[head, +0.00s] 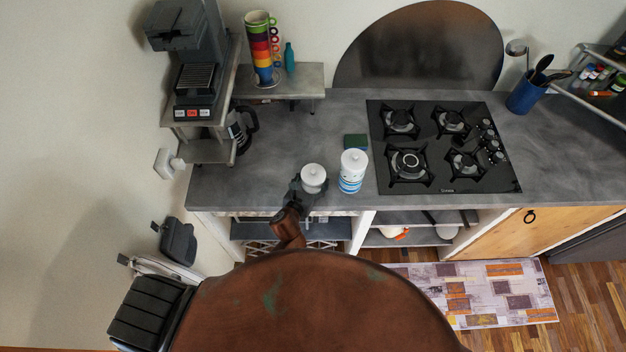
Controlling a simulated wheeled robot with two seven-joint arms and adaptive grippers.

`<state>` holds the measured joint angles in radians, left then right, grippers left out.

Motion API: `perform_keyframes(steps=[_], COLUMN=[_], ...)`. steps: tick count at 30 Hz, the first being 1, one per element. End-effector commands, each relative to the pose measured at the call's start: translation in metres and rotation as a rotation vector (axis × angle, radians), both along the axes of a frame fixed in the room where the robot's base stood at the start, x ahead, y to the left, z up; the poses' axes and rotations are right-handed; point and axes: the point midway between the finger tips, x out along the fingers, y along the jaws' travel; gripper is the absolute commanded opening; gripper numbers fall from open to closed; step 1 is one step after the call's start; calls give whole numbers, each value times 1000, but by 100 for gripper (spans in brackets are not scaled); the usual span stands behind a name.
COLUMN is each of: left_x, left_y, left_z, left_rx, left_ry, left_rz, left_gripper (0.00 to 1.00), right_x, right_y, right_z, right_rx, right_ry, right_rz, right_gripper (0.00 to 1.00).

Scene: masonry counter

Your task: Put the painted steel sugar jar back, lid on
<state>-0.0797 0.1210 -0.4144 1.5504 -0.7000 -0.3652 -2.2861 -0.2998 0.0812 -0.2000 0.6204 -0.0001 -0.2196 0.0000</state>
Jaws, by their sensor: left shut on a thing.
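A white-topped jar (314,174) with a small knob on its lid is near the front edge of the counter. Its lid appears to be on, and its lower body is partly hidden by my gripper. My left gripper (302,187) is shut on this jar from the front left. A second white lidded jar (353,161) with blue decoration is just to the right, upright on the counter. I cannot tell from the picture which of the two is painted steel. My right gripper is not in view.
A dark green block (355,141) lies behind the jars. The gas hob (440,147) is to their right. A coffee machine (187,60) and a small raised shelf (300,82) with stacked coloured cups (261,45) stand at the left. Grey counter (265,165) is clear left of the jars.

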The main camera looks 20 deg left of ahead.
Motion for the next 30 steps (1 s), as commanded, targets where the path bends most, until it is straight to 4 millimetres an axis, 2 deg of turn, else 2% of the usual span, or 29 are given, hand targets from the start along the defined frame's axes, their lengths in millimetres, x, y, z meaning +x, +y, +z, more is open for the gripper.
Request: perform_keyframes(steps=[1, 2, 8, 20, 23, 30], left_x=[0, 0, 0, -1, -14, -61], left_y=[0, 0, 0, 0, 2, 7], left_z=[-2, -2, -1, 4, 7, 26], left_rx=[0, 1, 1, 1, 3, 2], left_ry=[-2, 1, 1, 0, 2, 2], left_rz=[-1, 0, 0, 0, 0, -1], left_gripper=[30, 67, 80, 82, 82, 82], right_x=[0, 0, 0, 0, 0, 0], right_y=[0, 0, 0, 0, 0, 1], right_z=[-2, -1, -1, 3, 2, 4], right_rx=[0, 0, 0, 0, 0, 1], right_ry=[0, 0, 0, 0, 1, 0], right_rz=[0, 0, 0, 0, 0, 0], right_gripper=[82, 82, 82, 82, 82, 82])
